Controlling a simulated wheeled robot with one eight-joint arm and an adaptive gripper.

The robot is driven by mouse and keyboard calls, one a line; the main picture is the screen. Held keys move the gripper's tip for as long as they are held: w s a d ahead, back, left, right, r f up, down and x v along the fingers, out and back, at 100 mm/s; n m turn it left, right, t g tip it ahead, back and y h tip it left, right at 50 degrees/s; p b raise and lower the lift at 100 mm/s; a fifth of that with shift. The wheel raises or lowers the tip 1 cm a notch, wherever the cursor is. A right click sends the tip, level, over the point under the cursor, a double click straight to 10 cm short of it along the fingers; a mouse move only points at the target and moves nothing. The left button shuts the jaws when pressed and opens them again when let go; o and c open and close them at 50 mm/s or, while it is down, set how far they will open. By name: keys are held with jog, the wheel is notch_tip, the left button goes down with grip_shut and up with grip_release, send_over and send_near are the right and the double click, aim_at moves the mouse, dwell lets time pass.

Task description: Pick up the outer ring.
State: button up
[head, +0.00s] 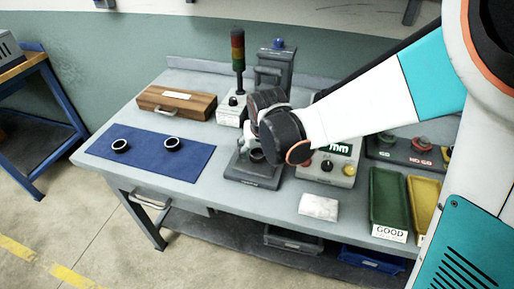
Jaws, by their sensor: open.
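Two dark rings lie apart on the blue mat (145,166) at the left of the bench, a left ring (120,145) and a right ring (172,143). Both look alike at this size, and I cannot tell which is the outer ring. My gripper (246,143) is over the dark grey fixture (252,178) in the middle of the bench, to the right of both rings. It is open, and I see nothing held. My wrist hides most of its fingers. A dark round part (257,155) shows on the fixture below my wrist.
A wooden box (176,103) stands behind the mat, and a signal tower (238,62) behind the fixture. A control box (328,170), white block (318,207), green tray (388,203) and yellow tray (424,193) are at the right. The mat around the rings is clear.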

jog(key=shift+w+f, duration=0.1)
jog(key=shift+f, duration=0.1)
jog(key=shift+r, duration=0.15)
jog(key=c, duration=1.3)
